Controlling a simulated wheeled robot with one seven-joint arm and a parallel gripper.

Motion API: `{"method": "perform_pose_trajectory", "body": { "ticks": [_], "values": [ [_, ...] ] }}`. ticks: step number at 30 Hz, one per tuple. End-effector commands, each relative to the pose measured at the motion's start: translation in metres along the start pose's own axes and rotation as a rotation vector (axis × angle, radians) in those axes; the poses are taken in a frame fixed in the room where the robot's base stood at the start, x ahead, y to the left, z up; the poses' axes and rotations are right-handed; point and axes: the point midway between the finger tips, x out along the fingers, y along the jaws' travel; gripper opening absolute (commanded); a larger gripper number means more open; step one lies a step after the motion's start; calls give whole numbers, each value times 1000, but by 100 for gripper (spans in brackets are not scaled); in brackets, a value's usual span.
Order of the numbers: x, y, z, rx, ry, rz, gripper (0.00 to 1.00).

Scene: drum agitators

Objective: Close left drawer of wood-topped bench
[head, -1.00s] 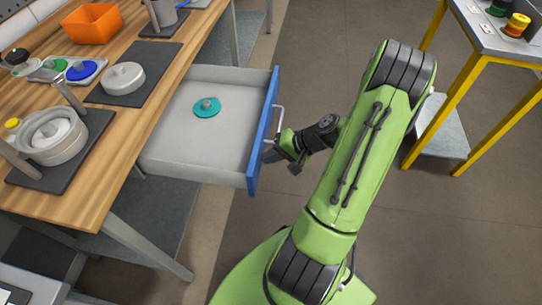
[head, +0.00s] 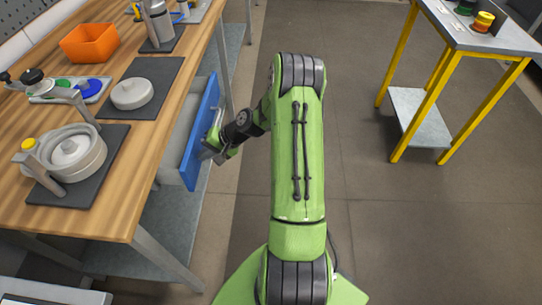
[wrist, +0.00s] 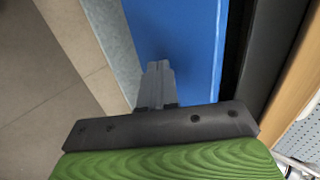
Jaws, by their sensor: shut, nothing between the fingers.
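The wood-topped bench (head: 125,222) stands along the left in the head view. The blue front also fills the upper middle of the wrist view (wrist: 185,45). My gripper (head: 207,152) is at the outer face of the blue front. In the wrist view its fingers (wrist: 157,72) are together and point at the blue face, seemingly at or very near it.
An orange bin (head: 90,43), a round grey pot on a dark mat (head: 72,152), a white disc (head: 132,94) and a tray with coloured lids (head: 75,88) stand on the bench. A yellow-legged table (head: 484,40) is at the right. The floor between is clear.

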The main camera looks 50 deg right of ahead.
Motion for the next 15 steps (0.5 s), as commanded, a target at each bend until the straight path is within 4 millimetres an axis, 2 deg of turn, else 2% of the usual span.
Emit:
{"method": "perform_pose_trajectory", "body": {
  "ticks": [6, 15],
  "values": [
    [35, -33, 1, -5, -3, -2, 0],
    [64, -60, 0, -2, -1, -1, 0]
  ]
}}
